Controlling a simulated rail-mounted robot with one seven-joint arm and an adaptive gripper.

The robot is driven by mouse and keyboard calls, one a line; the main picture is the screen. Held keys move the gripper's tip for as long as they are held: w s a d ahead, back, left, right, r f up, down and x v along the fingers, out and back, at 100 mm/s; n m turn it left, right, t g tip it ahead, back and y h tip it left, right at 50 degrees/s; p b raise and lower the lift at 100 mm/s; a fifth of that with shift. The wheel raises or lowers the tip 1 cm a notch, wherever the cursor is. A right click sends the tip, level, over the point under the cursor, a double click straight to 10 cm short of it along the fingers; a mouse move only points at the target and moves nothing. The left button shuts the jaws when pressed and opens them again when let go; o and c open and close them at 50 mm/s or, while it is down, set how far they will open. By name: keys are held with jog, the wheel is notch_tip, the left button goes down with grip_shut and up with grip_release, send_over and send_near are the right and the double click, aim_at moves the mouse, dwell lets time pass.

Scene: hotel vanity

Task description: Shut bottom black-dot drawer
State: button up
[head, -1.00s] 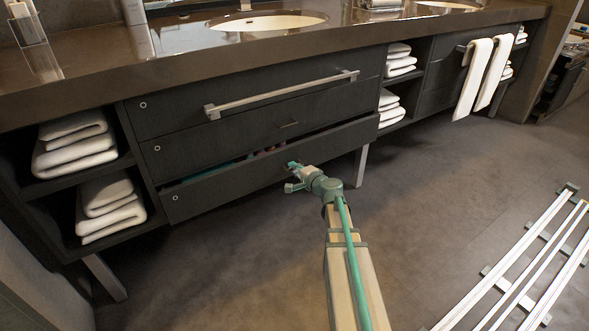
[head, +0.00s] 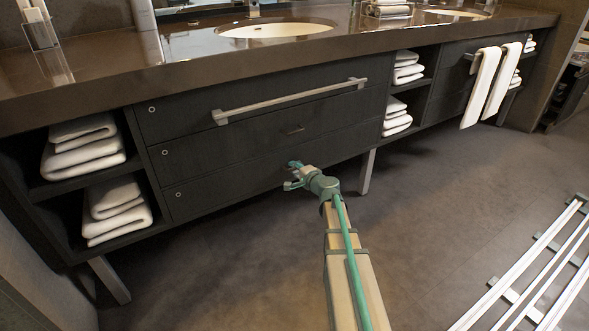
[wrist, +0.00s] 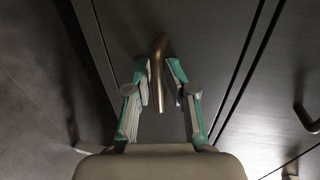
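The bottom drawer (head: 225,193) is a dark wooden front, marked at its left by a small pale ring with a dark centre (head: 179,194). Its front looks flush with the drawer above, with no gap showing along its top. In the wrist view its front (wrist: 207,35) fills the middle. My gripper (head: 293,175) is at the right half of this front. In the wrist view, its green-and-grey fingers (wrist: 159,72) stand apart, one on each side of the drawer's small metal handle (wrist: 158,60). I cannot tell whether either finger touches it.
The middle drawer (head: 225,150) and the top drawer (head: 180,118) with its long bar (head: 290,100) above look closed. Open shelves with folded towels (head: 115,212) flank the drawers. A vanity leg (head: 366,171) stands right of my gripper. White rails (head: 520,270) lie on the otherwise clear floor.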

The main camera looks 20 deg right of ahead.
jog(key=v, duration=1.2)
jog(key=shift+a, duration=0.1)
jog(key=s+a+f+n+g+y+p, duration=0.1)
jog(key=s+a+f+n+g+p, duration=0.45)
jog(key=s+a+f+p, duration=0.35)
jog(key=s+a+f+n+g+y+p, duration=0.1)
jog(key=s+a+f+n+g+p, duration=0.45)
jog(key=s, duration=0.55)
jog(key=s+a+r+n+g+h+p, duration=0.1)
jog(key=s+a+r+g+p, duration=0.2)
jog(key=s+p, duration=0.5)
jog(key=s+a+r+n+g+h+p, duration=0.1)
jog(key=s+r+g+p, duration=0.3)
jog(key=s+p, duration=0.5)
jog(key=s+a+r+n+g+h+p, duration=0.2)
jog(key=s+a+r+n+g+p, duration=0.1)
jog(key=s+p, duration=0.6)
jog(key=s+a+r+g, duration=0.1)
jog(key=s+r, duration=0.1)
jog(key=s, duration=0.2)
jog(key=shift+a+r, duration=0.3)
